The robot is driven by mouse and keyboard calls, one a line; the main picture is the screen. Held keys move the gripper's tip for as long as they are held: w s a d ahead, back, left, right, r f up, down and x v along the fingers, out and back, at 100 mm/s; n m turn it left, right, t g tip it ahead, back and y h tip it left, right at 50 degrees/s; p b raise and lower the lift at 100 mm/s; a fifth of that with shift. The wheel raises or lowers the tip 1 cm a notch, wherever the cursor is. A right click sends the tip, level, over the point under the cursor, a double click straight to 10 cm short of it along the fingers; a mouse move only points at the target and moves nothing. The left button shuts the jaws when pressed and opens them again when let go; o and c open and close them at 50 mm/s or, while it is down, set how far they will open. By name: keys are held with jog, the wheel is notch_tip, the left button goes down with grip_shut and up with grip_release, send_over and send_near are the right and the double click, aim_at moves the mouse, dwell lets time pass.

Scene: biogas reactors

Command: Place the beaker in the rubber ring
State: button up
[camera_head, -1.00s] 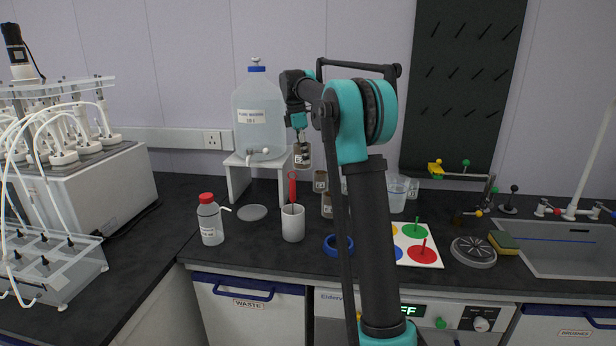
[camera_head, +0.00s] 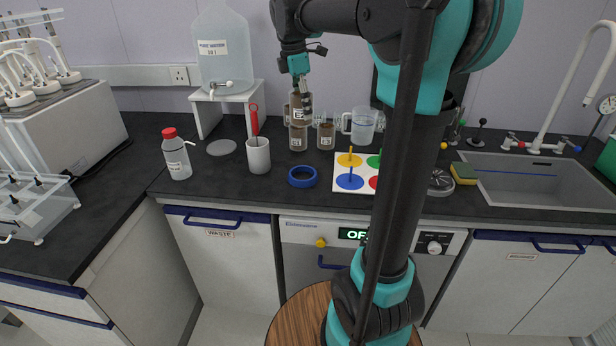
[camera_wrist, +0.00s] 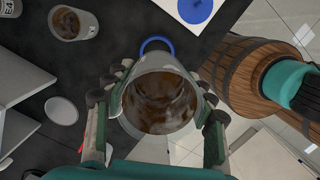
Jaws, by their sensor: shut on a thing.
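My gripper (camera_head: 300,84) is shut on a beaker (camera_head: 298,102) with brown contents and holds it above the worktop. In the wrist view, the fingers of my gripper (camera_wrist: 160,96) lie on both sides of the beaker (camera_wrist: 158,118), and I look down into its open top. The blue rubber ring (camera_head: 302,184) lies flat on the dark worktop, in front of and below the held beaker. In the wrist view, part of the ring (camera_wrist: 153,40) shows past the beaker's far rim; the beaker hides the rest of it.
Two brown-filled beakers (camera_head: 326,136) (camera_head: 298,140) stand behind the ring. A white cup (camera_head: 258,156) with a red-handled tool and a red-capped bottle (camera_head: 177,160) stand to its left. A coloured peg board (camera_head: 345,160) lies close at its right. Bare worktop lies between.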

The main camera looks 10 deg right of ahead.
notch_tip(320, 180, down, 20)
jog(key=shift+r, duration=0.15)
dwell(0.3)
jog(key=o, duration=1.2)
notch_tip(320, 180, up, 12)
jog(key=a, duration=0.1)
jog(key=shift+s+a, duration=0.15)
jog(key=shift+a, duration=0.25)
